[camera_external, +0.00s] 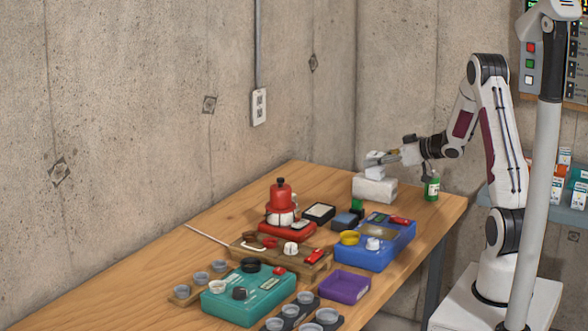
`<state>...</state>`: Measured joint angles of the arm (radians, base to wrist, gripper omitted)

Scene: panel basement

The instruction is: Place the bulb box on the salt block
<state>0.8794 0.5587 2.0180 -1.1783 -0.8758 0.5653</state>
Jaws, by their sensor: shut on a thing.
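The salt block (374,189) is a pale, whitish block on the wooden table near its far right end. The bulb box (376,171), small and whitish, is directly over the block's top. My gripper (380,160) reaches in from the right and is shut on the bulb box. The fingers hide part of the box. At this size I cannot tell whether the box's underside touches the block.
A green bottle (432,187) stands just right of the block. The table's left side is mostly clear.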

